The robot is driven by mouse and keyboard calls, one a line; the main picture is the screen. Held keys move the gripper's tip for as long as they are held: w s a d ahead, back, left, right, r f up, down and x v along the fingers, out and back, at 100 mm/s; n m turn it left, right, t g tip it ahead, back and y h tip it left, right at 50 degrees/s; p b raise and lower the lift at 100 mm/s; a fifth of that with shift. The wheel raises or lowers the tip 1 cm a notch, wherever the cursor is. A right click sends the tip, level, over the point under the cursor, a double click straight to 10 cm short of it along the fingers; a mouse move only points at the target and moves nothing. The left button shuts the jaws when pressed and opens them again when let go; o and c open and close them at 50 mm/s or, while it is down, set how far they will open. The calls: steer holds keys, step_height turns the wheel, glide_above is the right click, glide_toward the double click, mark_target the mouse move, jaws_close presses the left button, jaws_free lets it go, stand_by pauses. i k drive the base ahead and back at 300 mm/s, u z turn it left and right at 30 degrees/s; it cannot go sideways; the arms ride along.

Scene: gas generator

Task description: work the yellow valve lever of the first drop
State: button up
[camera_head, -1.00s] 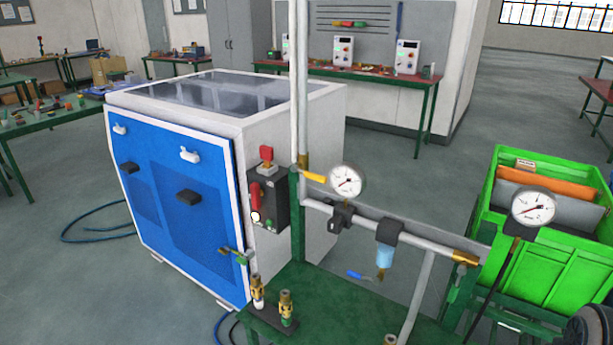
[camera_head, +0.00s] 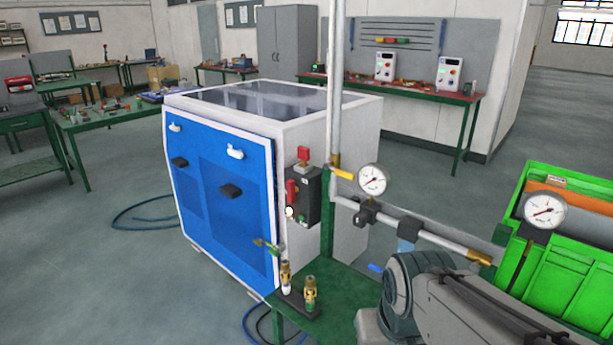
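The yellow valve lever (camera_head: 343,174) sits at the foot of the white vertical pipe (camera_head: 336,95), just left of a round pressure gauge (camera_head: 372,179). It points to the left gauge's side and lies nearly level. A second brass valve body (camera_head: 479,257) is at the right end of the horizontal pipe (camera_head: 425,233); whether it has a lever I cannot tell. My arm shows at the lower right, over the green bench. My gripper is not in view. My arm hides the lower part of the blue-bowled filter (camera_head: 406,246).
A blue and white cabinet (camera_head: 222,190) with a black switch box (camera_head: 303,195) stands left of the pipes. Brass fittings (camera_head: 310,290) stand on the green bench (camera_head: 345,292). A green crate (camera_head: 565,255) is at the right. Blue hoses (camera_head: 150,212) lie on the floor.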

mark_target(327, 166)
steer(key=u, duration=1)
steer(key=i, duration=0.55)
steer(key=z, duration=2.35)
